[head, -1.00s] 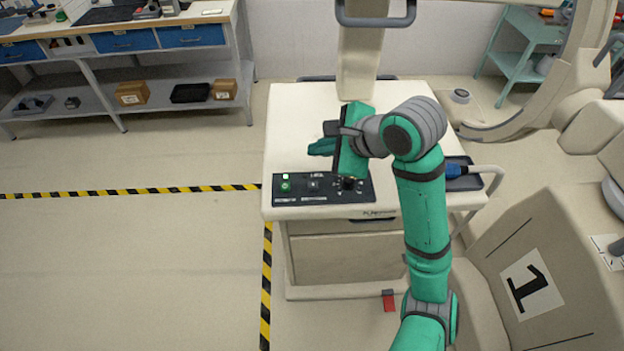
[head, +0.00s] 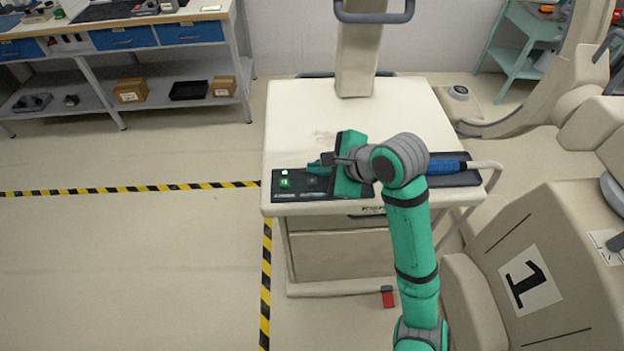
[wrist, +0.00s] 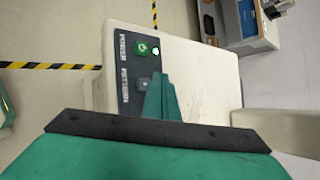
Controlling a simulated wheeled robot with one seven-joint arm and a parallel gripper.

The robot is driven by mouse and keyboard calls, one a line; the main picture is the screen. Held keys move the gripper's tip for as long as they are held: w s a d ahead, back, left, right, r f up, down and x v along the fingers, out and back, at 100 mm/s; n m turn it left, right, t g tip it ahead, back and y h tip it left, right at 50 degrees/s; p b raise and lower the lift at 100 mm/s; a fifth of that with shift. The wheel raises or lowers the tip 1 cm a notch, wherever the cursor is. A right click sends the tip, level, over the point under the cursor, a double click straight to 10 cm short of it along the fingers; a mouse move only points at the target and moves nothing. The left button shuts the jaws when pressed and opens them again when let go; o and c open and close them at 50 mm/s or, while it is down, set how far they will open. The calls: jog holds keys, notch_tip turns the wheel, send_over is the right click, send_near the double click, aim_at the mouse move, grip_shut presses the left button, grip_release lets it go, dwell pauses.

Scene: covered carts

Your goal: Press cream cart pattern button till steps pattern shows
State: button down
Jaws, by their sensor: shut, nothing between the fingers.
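The cream cart (head: 290,120) stands ahead, with a dark control panel (head: 295,192) along its front edge. In the wrist view the panel has a green button (wrist: 140,48) labelled POWER and a grey square button (wrist: 143,85) labelled PATTERN. The pattern button also shows in the head view (head: 312,181). My gripper (head: 314,167) is shut and empty, its tips just beside and behind the pattern button. In the wrist view my gripper (wrist: 157,78) overlaps that button's edge; I cannot tell whether they touch. The panel's right part is hidden behind my gripper. No steps pattern is visible.
A small light (wrist: 155,50) glows beside the power button. A blue-handled tool (head: 447,166) lies in a dark tray at the cart's right. The cart's column (head: 358,60) rises behind. The left floor is clear.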

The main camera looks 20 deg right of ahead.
aim_at(316, 183)
jog(key=shift+f, duration=0.7)
jog(key=shift+f, duration=0.1)
dwell(1.5)
jog(key=shift+f, duration=0.3)
jog(key=shift+f, duration=0.55)
dwell(0.9)
jog(key=shift+r, duration=0.95)
jog(key=shift+r, duration=0.1)
jog(key=shift+r, duration=2.4)
